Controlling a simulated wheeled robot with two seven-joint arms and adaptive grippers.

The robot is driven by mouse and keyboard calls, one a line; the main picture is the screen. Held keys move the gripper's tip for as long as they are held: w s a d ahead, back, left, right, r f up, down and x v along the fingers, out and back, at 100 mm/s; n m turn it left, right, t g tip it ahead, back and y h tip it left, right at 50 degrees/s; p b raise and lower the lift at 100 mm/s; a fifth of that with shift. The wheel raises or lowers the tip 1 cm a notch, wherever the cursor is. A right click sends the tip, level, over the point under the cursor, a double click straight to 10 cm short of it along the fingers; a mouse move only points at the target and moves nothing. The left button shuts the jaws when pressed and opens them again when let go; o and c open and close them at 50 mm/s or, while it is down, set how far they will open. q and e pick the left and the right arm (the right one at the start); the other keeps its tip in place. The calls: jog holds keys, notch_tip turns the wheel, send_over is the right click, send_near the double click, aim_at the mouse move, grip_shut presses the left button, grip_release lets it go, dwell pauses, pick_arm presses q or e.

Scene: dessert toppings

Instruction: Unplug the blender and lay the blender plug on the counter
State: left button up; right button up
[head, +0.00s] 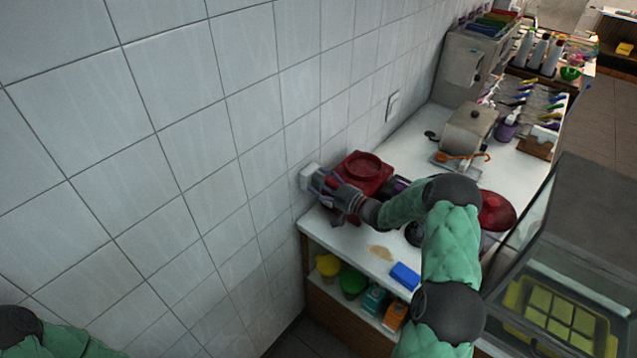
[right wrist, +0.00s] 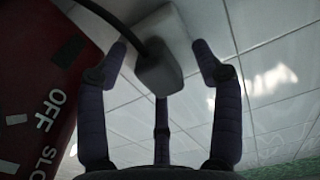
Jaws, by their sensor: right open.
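The dark grey blender plug (right wrist: 160,72) sits at the white wall socket (right wrist: 168,28), with its black cord arching off to the upper left in the right wrist view. The socket (head: 308,174) shows at the counter's near-left end in the head view. The red blender base (head: 366,166) stands beside it, and its OFF and SLO lettering (right wrist: 48,112) shows in the right wrist view. My right gripper (head: 319,183) is open, its fingers spread around the plug with visible gaps at both sides. My left gripper is out of view; only part of my left arm shows.
The white counter (head: 345,234) has a brown spill (head: 381,253) and a blue sponge (head: 404,276) near its front. A red round item (head: 497,211) and a metal dispenser (head: 467,129) stand farther along. The tiled wall (head: 150,150) borders the left. A glass case (head: 560,290) is at right.

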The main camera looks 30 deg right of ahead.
aim_at(322, 184)
grip_shut()
jog(key=shift+s+d, duration=0.1)
jog(key=shift+s, duration=0.05)
jog(key=shift+v, duration=2.85)
jog(key=shift+p, duration=0.3)
